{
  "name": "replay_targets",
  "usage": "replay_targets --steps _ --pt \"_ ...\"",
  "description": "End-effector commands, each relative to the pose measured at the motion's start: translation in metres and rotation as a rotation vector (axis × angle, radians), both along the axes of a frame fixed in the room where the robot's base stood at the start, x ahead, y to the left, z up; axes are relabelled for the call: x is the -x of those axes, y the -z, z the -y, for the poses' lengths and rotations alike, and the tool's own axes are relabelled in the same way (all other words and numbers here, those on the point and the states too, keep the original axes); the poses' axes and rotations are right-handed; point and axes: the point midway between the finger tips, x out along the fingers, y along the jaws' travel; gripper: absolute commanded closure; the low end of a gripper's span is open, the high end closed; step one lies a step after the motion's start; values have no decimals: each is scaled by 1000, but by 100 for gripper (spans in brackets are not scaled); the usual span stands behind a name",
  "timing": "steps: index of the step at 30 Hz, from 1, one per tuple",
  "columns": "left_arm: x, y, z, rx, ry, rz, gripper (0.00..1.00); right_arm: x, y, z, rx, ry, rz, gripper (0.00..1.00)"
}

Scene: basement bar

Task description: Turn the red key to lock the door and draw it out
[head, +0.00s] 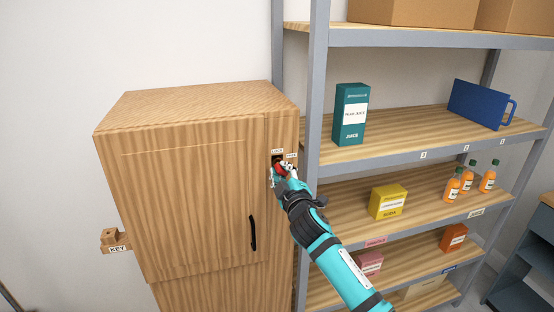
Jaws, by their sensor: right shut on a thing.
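The wooden cabinet (185,190) stands at the left, and its door with a black handle (253,233) looks closed. A lock with small labels (277,151) sits near the top right of its front. My right gripper (279,168) is at the lock, shut on the red key (278,166). Only a little red shows between the fingers. The gripper hides most of the key, so I cannot tell how far it is turned or how deep it sits. My left gripper is not in view.
A small wooden holder labelled KEY (112,241) is at the cabinet's left side. A metal-framed shelf (390,151) stands close on the right, holding a teal juice carton (350,115), a yellow box (387,202), orange bottles (468,179) and a blue container (480,105). My right arm passes in front of it.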

Motion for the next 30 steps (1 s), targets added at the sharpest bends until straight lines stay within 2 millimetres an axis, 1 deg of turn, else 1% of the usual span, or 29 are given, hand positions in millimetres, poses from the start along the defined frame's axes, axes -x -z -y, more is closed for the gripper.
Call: replay_targets --steps 5,8,15,18,21,30 --pt "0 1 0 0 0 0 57 1 1 -2 -2 -3 -1 100" --pt "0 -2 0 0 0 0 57 1 0 -2 27 -4 8 100" --pt "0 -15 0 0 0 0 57 1 -2 -2 300 -4 96 100" --pt "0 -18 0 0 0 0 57 1 0 -2 397 -5 127 100" --pt "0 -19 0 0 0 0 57 1 1 -3 451 -6 145 100" --pt "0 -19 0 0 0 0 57 2 3 -4 462 -9 149 100"
